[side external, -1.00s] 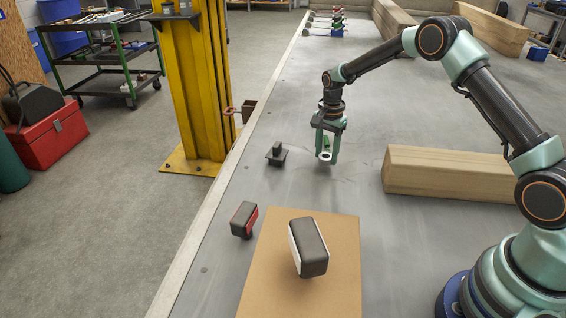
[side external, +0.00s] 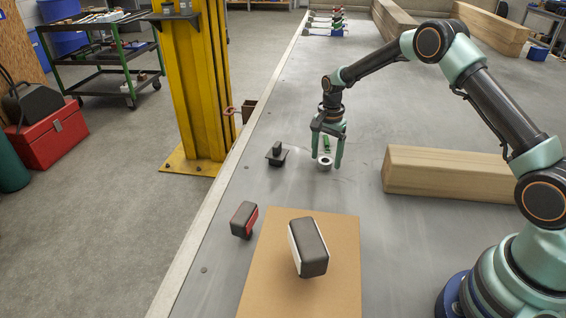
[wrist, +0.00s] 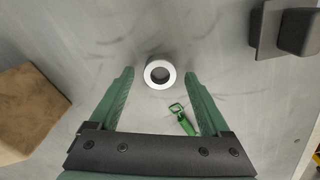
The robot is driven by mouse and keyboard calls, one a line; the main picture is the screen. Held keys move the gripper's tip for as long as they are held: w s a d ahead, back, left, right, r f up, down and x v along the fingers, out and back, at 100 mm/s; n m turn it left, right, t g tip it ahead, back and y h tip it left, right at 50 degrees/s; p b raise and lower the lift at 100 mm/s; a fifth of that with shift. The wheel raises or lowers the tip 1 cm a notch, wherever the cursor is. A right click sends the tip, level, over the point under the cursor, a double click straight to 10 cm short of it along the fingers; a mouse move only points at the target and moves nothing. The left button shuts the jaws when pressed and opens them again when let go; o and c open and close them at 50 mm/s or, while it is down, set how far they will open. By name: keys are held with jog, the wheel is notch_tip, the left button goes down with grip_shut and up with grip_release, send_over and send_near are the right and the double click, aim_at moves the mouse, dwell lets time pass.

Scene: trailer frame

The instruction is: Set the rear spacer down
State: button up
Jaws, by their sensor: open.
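The rear spacer, a short pale metal ring (side external: 324,163), stands on the grey bench top with its hole facing up. It also shows in the wrist view (wrist: 150,80), at the level of the fingertips and midway between them. My gripper (side external: 328,161) is open around it, with one green finger on each side. In the wrist view, my gripper (wrist: 160,74) has a clear gap between each finger and the ring. A small green piece with a loop (wrist: 183,119) shows beside the right finger, closer to the palm.
A wooden beam (side external: 445,174) lies right of my gripper. A black block on a plate (side external: 276,154) stands to the left. A brown board (side external: 330,270), a dark white-sided block (side external: 309,250) and a dark red-sided block (side external: 243,219) are in front. Bare bench lies between.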

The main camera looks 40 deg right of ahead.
notch_tip(320, 180, up, 12)
notch_tip(320, 180, up, 7)
jog(key=n+t, duration=0.1)
jog(key=n, duration=0.2)
send_over(326, 160)
jog(key=s+a, duration=0.2)
jog(key=s, duration=0.2)
jog(key=s+a+r+n+t, duration=0.2)
jog(key=s+n, duration=0.4)
jog(key=s, duration=0.3)
jog(key=s+a+r+n+t, duration=0.2)
jog(key=s+n, duration=0.4)
jog(key=s, duration=0.4)
jog(key=shift+s+a+r+t, duration=0.15)
jog(key=shift+a+r+t, duration=0.25)
jog(key=shift+a, duration=0.7)
